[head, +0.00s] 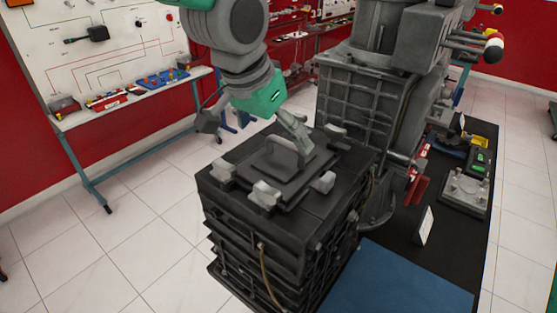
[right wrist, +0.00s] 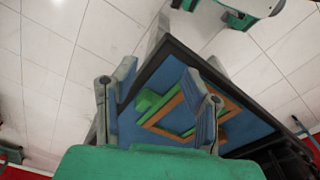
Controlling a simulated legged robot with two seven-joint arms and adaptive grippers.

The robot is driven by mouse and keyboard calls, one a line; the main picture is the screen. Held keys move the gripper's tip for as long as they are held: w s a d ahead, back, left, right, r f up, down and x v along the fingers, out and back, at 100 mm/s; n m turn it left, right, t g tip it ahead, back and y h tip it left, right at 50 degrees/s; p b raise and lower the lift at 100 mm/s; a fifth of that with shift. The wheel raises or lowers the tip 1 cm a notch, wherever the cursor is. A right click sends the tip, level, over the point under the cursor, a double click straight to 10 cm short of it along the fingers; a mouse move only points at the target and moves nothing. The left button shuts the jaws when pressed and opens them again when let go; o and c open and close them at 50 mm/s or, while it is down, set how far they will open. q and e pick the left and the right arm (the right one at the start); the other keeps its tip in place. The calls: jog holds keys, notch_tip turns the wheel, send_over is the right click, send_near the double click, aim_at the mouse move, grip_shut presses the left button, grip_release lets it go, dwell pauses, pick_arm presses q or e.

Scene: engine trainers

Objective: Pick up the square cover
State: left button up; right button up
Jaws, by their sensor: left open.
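The square cover (head: 265,178) is a dark grey plate with a raised handle (head: 284,153). In the head view it lies flat on top of a black ribbed block (head: 255,225), with light grey clamp-like blocks around its edges. My left gripper (head: 254,130) is open above the cover, its fingers spread. One finger reaches down close to the handle's far right side; whether it touches cannot be told. The other finger hangs in the air to the left. My right gripper (right wrist: 157,72) is open and empty in the right wrist view. It is not in the head view.
A tall grey machine (head: 365,100) stands right behind the block. A black table with a blue mat (head: 395,285) is at the front right, with metal parts (head: 465,190) farther back. In the right wrist view, green and orange frames (right wrist: 180,112) lie on blue.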

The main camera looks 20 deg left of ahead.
aim_at(285, 158)
pick_arm(q)
jog(key=shift+w+d+f, duration=0.1)
jog(key=shift+d+f, duration=0.05)
jog(key=shift+f, duration=0.4)
jog(key=shift+w+d+f, duration=0.1)
jog(key=shift+d+f, duration=0.05)
jog(key=shift+f, duration=0.4)
jog(key=shift+w+d+f+p, duration=0.15)
jog(key=shift+w+d+f, duration=0.15)
jog(key=shift+d+f, duration=0.2)
jog(key=shift+w+d+f+p, duration=0.15)
jog(key=shift+w+d+f, duration=0.1)
jog(key=shift+d+f, duration=0.2)
jog(key=shift+w+d+f, duration=0.15)
jog(key=shift+d+f, duration=0.05)
jog(key=shift+d, duration=0.15)
jog(key=shift+a, duration=0.2)
jog(key=shift+a+r, duration=0.1)
jog(key=shift+a, duration=0.2)
jog(key=c, duration=0.4)
jog(key=shift+s+a, duration=0.2)
jog(key=shift+a, duration=0.4)
jog(key=c, duration=1.4)
jog(key=shift+o, duration=0.2)
jog(key=shift+d, duration=0.2)
pick_arm(e)
jog(key=shift+s+d+r, duration=0.25)
jog(key=shift+d+r, duration=0.05)
jog(key=shift+d, duration=0.1)
